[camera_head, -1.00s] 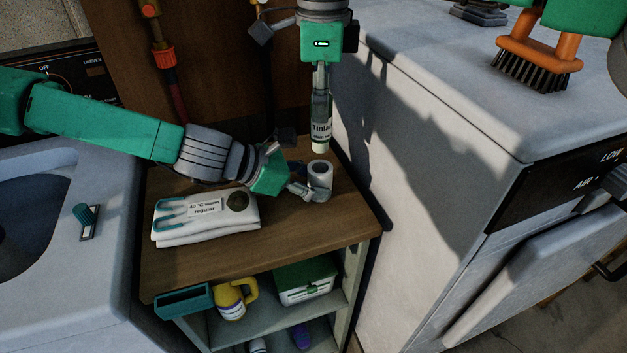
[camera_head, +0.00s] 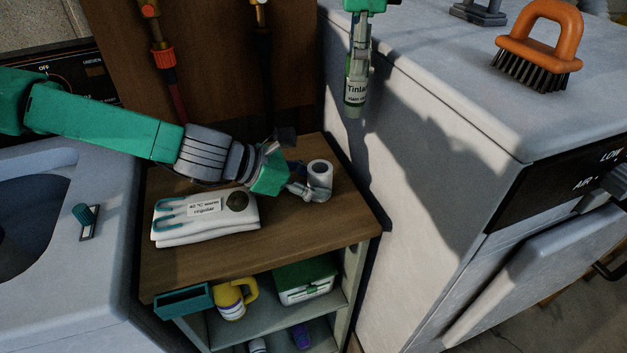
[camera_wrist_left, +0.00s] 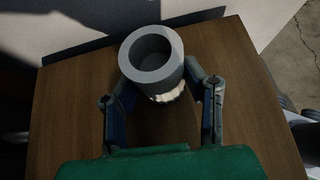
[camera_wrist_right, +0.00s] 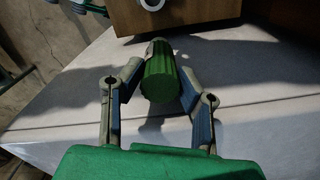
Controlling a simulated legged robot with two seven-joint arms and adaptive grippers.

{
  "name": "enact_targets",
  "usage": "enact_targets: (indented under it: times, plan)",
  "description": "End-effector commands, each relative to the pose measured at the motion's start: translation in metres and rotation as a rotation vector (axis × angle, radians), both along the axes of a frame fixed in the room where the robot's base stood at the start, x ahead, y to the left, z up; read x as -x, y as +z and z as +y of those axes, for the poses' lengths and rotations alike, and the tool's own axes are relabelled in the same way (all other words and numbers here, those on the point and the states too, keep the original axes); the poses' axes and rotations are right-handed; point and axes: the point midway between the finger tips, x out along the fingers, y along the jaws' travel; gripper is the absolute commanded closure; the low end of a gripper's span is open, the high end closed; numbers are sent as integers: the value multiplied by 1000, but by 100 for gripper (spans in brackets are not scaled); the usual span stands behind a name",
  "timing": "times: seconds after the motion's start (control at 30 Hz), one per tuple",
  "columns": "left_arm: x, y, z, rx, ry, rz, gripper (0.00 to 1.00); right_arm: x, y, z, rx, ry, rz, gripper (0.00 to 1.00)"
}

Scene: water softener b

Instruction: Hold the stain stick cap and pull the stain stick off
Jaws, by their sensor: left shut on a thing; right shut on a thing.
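The stain stick (camera_head: 357,85), a dark green tube with a pale label, hangs upright from my right gripper (camera_head: 358,50), high and to the right of the shelf unit. In the right wrist view my right gripper (camera_wrist_right: 152,85) is shut on the green stick (camera_wrist_right: 160,78). The stain stick cap (camera_head: 320,173), a hollow light grey cylinder, is near the shelf top's right side. My left gripper (camera_head: 313,188) is shut on the cap. In the left wrist view the cap (camera_wrist_left: 150,55) shows its open end between the fingers (camera_wrist_left: 165,92). Stick and cap are apart.
A folded white cloth (camera_head: 225,222) with a label and a dark round item lies on the wooden shelf top (camera_head: 270,238). An orange brush (camera_head: 540,45) stands on the white machine (camera_head: 430,80) at right. The lower shelf holds a yellow bottle (camera_head: 232,300) and a green-lidded box (camera_head: 305,282).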

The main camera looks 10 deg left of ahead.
Motion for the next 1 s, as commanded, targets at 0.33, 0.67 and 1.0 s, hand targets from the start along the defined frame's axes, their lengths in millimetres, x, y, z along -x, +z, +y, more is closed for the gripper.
enact_targets:
  times: [0.33, 0.67, 1.0]
  plan:
    - [0, -1, 0, 0, 1, 1, 59, -2, 4, -3, 0, 0, 0, 100]
    - [0, 0, 0, 0, 0, 0, 38, -2, 4, -3, 0, 0, 0, 100]
    - [14, 20, 26, 3, 3, -3, 38, -2, 4, -3, 0, 0, 0, 100]
